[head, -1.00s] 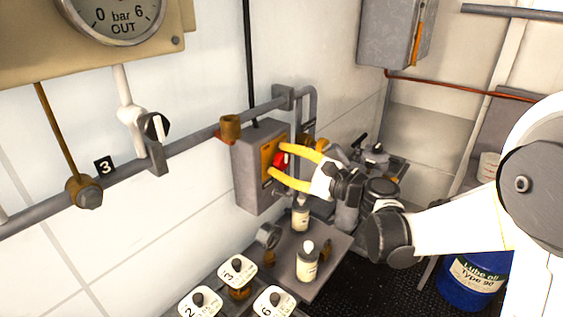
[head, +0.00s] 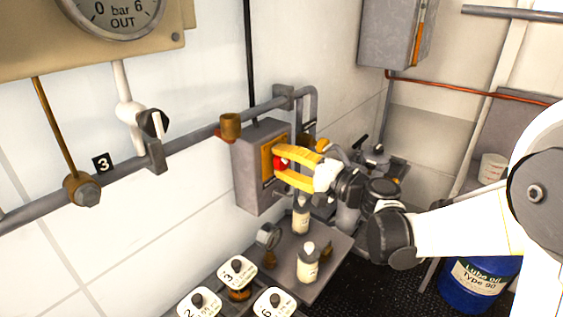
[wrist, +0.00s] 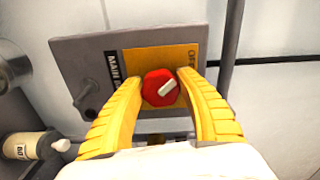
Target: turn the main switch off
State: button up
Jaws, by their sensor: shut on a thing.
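The main switch is a red knob (wrist: 159,88) with a white pointer bar, on a yellow plate (wrist: 150,62) on a grey box (head: 251,178). In the wrist view the pointer slants to the upper right.
A grey pipe (head: 195,134) runs along the wall beside the box. A lever (wrist: 82,94) sticks out left of the plate in the wrist view. Below stand bottles (head: 308,263) on a grey tray (head: 328,256). A blue oil drum (head: 478,283) stands at the lower right.

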jog(key=shift+n, duration=0.5)
jog(key=o, duration=1.2)
jog(key=v, duration=1.2)
